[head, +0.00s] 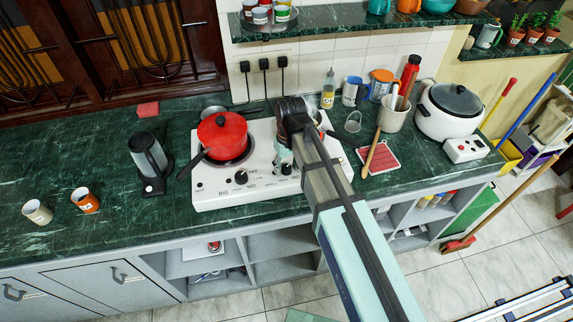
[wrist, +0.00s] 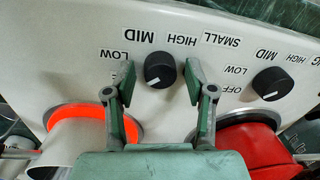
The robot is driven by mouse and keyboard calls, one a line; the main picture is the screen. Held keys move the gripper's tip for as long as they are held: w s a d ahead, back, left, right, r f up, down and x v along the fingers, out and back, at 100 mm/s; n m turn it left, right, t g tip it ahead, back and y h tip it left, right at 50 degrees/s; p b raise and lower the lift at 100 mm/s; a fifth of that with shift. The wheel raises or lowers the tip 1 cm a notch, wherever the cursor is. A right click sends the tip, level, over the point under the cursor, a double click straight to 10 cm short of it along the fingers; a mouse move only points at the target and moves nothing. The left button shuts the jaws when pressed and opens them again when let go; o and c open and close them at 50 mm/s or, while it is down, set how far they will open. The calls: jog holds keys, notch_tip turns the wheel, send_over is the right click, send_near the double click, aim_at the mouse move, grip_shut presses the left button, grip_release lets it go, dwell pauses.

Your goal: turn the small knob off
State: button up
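The small knob (wrist: 160,69) is black and round with a white mark, on the white stove (head: 210,190). LOW, MID, HIGH and SMALL labels surround it in the wrist view; another label is partly hidden by a finger. My gripper (wrist: 161,82) is open, with one finger on each side of the knob and visible gaps between. In the head view my gripper (head: 283,158) is over the stove's right front. The burner (wrist: 125,122) on the wrist view's left glows orange under a pale pan (wrist: 75,150).
The big knob (wrist: 270,83) is close beside my right-hand finger in the wrist view. A red pot (head: 222,133) stands on the stove's left burner.

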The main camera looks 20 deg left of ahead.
aim_at(288, 166)
jog(key=shift+r, duration=0.15)
notch_tip(288, 166, up, 12)
jog(key=shift+w+d, duration=0.2)
dwell(0.5)
